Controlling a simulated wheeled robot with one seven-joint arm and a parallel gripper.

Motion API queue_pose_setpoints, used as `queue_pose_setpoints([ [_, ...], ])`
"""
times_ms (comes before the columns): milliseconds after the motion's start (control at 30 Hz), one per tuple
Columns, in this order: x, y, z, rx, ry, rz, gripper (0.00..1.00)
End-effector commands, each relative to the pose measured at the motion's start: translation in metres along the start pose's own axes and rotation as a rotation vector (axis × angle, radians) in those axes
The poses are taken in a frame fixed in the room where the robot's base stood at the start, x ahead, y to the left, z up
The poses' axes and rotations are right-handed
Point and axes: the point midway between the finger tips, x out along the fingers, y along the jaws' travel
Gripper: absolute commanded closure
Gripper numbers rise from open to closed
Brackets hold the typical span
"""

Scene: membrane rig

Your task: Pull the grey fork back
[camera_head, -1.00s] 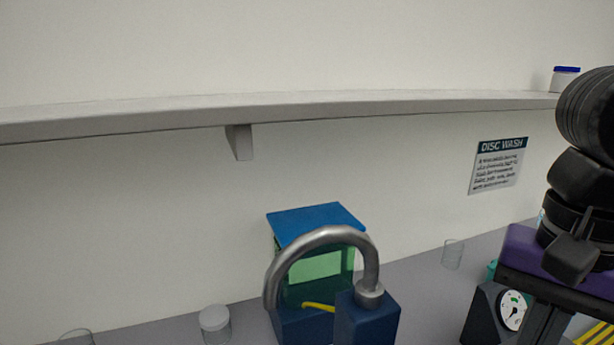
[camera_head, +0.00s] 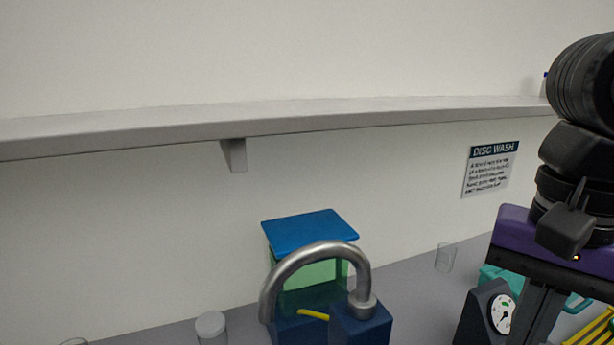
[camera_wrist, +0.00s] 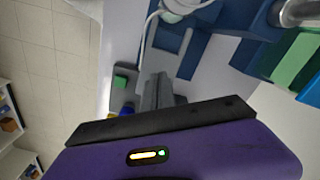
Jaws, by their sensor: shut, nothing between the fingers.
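My gripper has a purple body, seen at the right of the head view and along the bottom of the wrist view. Its grey fingers (camera_wrist: 158,92) point away from the wrist camera and are together, with nothing seen between them. In the head view the fingers (camera_head: 538,315) hang down beside a dark block with a round white gauge (camera_head: 503,313).
A blue-lidded green box (camera_head: 310,228) stands behind a curved metal pipe (camera_head: 318,250) on a dark blue block (camera_head: 362,325). A clear cup (camera_head: 445,257) and a white-lidded jar (camera_head: 211,325) stand on the grey bench. A shelf (camera_head: 330,112) runs along the wall above.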

Motion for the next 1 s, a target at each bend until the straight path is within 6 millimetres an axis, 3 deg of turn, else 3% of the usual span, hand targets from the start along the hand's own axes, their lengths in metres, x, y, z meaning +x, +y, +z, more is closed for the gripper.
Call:
queue_pose_setpoints([
  [500, -0.039, 0.000, 0.000, 0.000, 0.000, 0.000, 1.00],
  [1000, -0.040, 0.000, 0.000, 0.000, 0.000, 0.000, 1.00],
])
